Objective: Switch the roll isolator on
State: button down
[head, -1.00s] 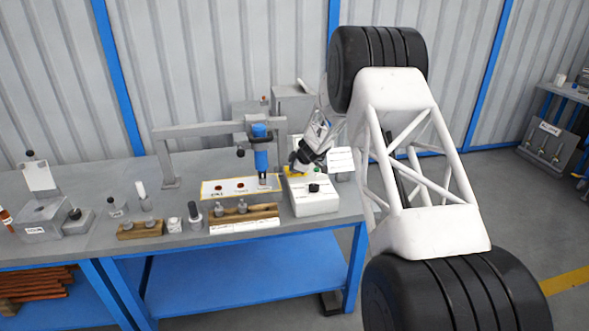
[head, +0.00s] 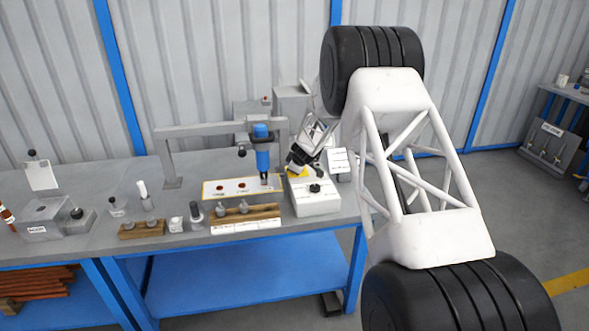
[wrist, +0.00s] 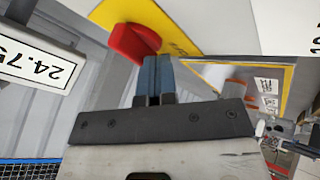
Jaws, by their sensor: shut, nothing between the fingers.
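The roll isolator appears to be the red rotary knob (wrist: 132,42) on a yellow plate (wrist: 178,22) in the wrist view. My gripper (wrist: 158,62) is shut and empty, its dark blue fingers held together. The fingertips are right beside the knob's right end; I cannot tell whether they touch it. In the head view, my gripper (head: 292,167) is low over the back of the white box (head: 318,205), by a small visible piece of the yellow plate (head: 300,173). The knob is hidden there.
A black knob (head: 315,188) sits on the white box's top. A blue cylindrical tool (head: 262,155) hangs from a grey frame just left of my gripper. A display reading 24.75 (wrist: 35,68) is at the left in the wrist view. Wooden holders (head: 245,216) stand along the bench front.

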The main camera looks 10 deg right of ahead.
jog(key=shift+w+a+m+h, duration=0.2)
jog(key=shift+m+h, duration=0.3)
jog(key=shift+m, duration=0.3)
jog(key=shift+w+a, duration=0.3)
jog(key=shift+w, duration=0.9)
jog(key=shift+s+d, duration=0.15)
jog(key=shift+d, duration=0.15)
